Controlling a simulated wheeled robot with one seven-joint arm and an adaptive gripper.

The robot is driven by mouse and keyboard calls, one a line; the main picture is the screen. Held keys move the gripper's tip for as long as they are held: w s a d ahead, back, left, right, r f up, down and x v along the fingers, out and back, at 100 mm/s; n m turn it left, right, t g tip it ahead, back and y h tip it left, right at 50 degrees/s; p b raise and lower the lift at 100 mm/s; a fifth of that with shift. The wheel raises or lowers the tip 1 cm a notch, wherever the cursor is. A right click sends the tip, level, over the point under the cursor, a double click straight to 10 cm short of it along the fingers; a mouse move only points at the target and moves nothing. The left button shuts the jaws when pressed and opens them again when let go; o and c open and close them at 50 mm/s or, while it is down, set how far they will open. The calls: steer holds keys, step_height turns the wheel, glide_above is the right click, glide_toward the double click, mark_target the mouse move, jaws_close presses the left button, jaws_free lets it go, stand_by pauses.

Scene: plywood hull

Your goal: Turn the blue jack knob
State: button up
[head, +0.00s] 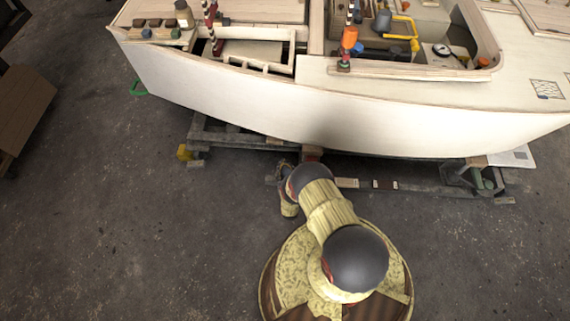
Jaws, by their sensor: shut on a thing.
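My gripper (283,168) shows only as a small dark shape at the end of my arm, in front of the cradle under the hull. It is low, by the near beam of the cradle, and is shut on the blue jack knob. The knob itself cannot be made out, and the fingertips are too small and too covered to see clearly. How far the knob is turned cannot be seen.
The white plywood hull (400,120) overhangs the grey cradle (235,137) just beyond my arm. A yellow part (185,153) is at the cradle's left end, a green part (478,180) at its right. The concrete floor (130,240) is clear left of me.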

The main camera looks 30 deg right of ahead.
steer(key=shift+s+d+y, duration=0.1)
steer(key=shift+y, duration=0.2)
steer(key=shift+a+n+t+y, duration=0.2)
steer(key=shift+n+t+y, duration=0.3)
steer(key=shift+n+y, duration=0.6)
steer(key=shift+w+a+n+t+y, duration=0.1)
steer(key=shift+a+n+y, duration=0.2)
steer(key=shift+n+y, duration=0.55)
steer(key=shift+w+a+n+t+y, duration=0.1)
steer(key=shift+a+n+y, duration=0.25)
steer(key=shift+y, duration=0.95)
steer(key=shift+a+n+t+y, duration=0.1)
steer(key=shift+a+n+y, duration=0.1)
steer(key=shift+n+y, duration=0.7)
steer(key=shift+c, duration=0.2)
steer(key=o, duration=1.4)
steer(key=shift+a, duration=0.1)
